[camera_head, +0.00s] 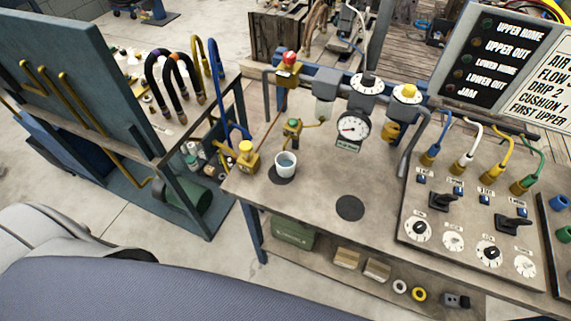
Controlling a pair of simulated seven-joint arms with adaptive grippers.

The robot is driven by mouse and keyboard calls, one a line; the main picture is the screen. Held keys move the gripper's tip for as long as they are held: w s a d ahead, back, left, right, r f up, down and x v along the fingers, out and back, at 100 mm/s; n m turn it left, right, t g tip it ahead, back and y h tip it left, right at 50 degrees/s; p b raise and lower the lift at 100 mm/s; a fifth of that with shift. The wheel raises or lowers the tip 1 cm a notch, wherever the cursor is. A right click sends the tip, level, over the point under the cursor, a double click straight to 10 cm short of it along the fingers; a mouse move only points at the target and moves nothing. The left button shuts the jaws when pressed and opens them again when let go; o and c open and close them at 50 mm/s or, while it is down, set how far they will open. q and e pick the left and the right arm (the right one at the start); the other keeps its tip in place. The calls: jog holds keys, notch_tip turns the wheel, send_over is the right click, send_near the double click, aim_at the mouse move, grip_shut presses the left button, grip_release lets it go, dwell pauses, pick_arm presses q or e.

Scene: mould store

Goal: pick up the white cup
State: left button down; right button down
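The white cup (286,164) stands upright on the workbench, near its left side. It has a bluish inside and rests at the upper edge of a dark round pad (281,175). A green-topped valve stands just behind it and a yellow-knobbed valve to its left. No gripper touches the cup. Neither my left nor my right gripper shows in the head view.
The workbench (315,200) has a second, bare dark pad (350,208) in its clear middle. A pressure gauge (353,128) and piping line the back. A control panel (470,230) with levers and dials fills the right. Boxes (347,258) lie on the lower shelf.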

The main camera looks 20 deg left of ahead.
pick_arm(q)
jog(key=shift+c, duration=2.4)
grip_release()
